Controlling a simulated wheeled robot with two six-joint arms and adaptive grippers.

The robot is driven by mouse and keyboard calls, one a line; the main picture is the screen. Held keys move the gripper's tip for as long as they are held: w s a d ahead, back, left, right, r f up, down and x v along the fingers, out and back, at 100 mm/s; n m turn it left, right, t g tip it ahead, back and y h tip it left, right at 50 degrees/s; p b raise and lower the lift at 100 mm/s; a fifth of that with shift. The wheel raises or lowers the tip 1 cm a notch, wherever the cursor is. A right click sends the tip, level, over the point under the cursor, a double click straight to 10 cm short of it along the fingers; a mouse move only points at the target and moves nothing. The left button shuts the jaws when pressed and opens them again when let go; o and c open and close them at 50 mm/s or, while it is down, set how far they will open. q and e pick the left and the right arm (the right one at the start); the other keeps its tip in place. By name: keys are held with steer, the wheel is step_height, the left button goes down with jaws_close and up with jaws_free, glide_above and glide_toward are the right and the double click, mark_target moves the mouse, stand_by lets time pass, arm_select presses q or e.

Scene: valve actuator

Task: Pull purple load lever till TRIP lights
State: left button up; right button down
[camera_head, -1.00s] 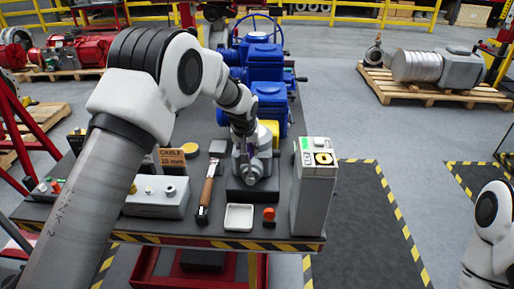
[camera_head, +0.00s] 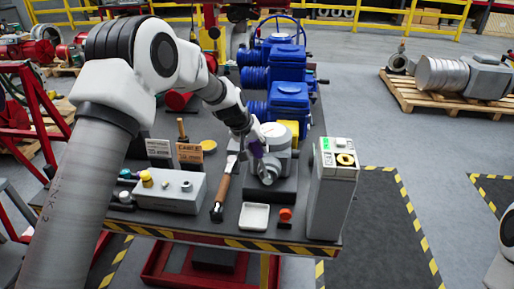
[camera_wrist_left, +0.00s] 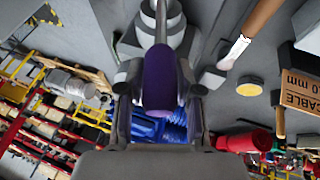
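The purple load lever (camera_head: 257,149) stands at the grey round-bodied device (camera_head: 280,136) on the bench. In the left wrist view, its purple grip (camera_wrist_left: 160,80) lies between both fingers of my left gripper (camera_wrist_left: 162,82), with a finger close against each side. My left gripper also shows in the head view (camera_head: 252,140), at the device's left side, partly hiding the lever. A tall pale box (camera_head: 333,195) with a green label and a yellow round part stands right of the device. I cannot read a TRIP light. My right gripper is out of view.
A wooden-handled tool (camera_head: 222,190), a white square tray (camera_head: 255,217) and an orange-topped knob (camera_head: 285,214) lie in front. A grey control box (camera_head: 171,190) and a CABLE sign (camera_head: 190,153) stand left. Blue valve actuators (camera_head: 288,105) stand behind.

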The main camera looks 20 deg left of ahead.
arm_select(q)
steer(key=shift+o, duration=0.5)
steer(key=shift+w+f, duration=0.1)
steer(key=v, duration=1.2)
